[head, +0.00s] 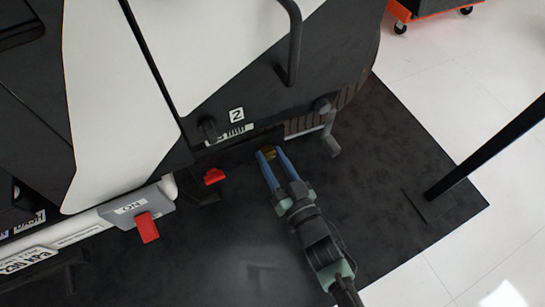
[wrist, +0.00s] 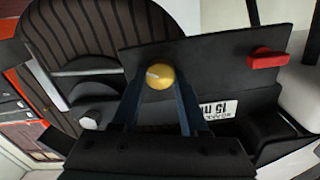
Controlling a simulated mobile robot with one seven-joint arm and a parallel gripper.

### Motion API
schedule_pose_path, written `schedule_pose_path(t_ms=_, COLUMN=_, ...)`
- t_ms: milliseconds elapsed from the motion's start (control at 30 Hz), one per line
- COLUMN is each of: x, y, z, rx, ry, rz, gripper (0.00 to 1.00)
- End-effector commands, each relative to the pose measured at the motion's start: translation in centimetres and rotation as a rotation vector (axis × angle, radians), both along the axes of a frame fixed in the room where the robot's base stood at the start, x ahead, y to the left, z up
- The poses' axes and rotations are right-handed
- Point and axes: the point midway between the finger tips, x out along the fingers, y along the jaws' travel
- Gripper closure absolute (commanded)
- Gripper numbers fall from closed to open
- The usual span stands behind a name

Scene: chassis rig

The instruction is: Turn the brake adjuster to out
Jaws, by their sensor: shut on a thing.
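The brake adjuster appears to be the round yellow knob (wrist: 160,76) with a pale mark on its face, set on a dark panel (wrist: 215,58). In the head view the knob (head: 270,153) is small and partly covered by my fingers. My gripper (head: 266,156) has its two blue fingers on either side of the knob and is shut on it. In the wrist view the fingers (wrist: 160,95) reach up to the knob from below. The pale mark points to the left in that view.
A red handle (head: 214,176) is close to the left of my gripper; it also shows in the wrist view (wrist: 268,58). A grey box with a red lever (head: 147,228) is further left. A grey pedal-like part (head: 331,140) is to the right. The dark mat (head: 400,190) is largely clear.

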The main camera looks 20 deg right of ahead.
Motion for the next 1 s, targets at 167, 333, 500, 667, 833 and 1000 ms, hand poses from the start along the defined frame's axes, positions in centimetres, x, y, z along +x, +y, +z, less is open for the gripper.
schedule_pose_path(t_ms=167, x=-0.02, y=0.05, z=-0.02, rx=0.000, ry=0.000, rz=0.001, gripper=1.00)
schedule_pose_path(t_ms=333, x=-0.03, y=0.06, z=-0.02, rx=-0.007, ry=0.000, rz=0.001, gripper=1.00)
schedule_pose_path(t_ms=500, x=-0.02, y=0.06, z=0.01, rx=-0.051, ry=-0.002, rz=0.001, gripper=1.00)
schedule_pose_path(t_ms=667, x=-0.03, y=0.05, z=0.03, rx=-0.140, ry=-0.006, rz=0.000, gripper=1.00)
schedule_pose_path(t_ms=833, x=-0.03, y=0.09, z=0.05, rx=-0.280, ry=-0.010, rz=-0.001, gripper=1.00)
schedule_pose_path(t_ms=1000, x=-0.05, y=0.10, z=0.00, rx=-0.443, ry=-0.015, rz=-0.001, gripper=1.00)
